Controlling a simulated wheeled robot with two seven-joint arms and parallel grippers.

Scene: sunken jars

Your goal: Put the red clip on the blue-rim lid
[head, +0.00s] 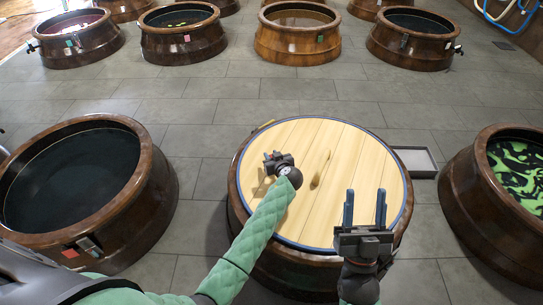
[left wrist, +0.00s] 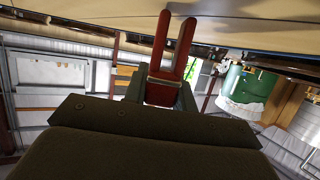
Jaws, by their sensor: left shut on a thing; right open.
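The blue-rim lid (head: 350,150) is round and pale wooden, and lies on the brown jar in front of me in the head view. My left gripper (head: 272,160) is over the left part of the lid. In the left wrist view my left gripper (left wrist: 163,88) is shut on the red clip (left wrist: 162,94), whose two prongs point up in the picture toward a pale surface along the top edge. I cannot tell whether the prongs touch it. The clip is hidden in the head view. My right gripper (head: 365,208) is open and empty, fingers apart, over the lid's front right edge.
An open jar with dark contents (head: 140,195) stands at the left, and one with green patterned contents (head: 455,205) at the right. A shallow grey tray (head: 427,172) lies beside the lidded jar. Several open jars stand in rows behind, with clear tiled floor between.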

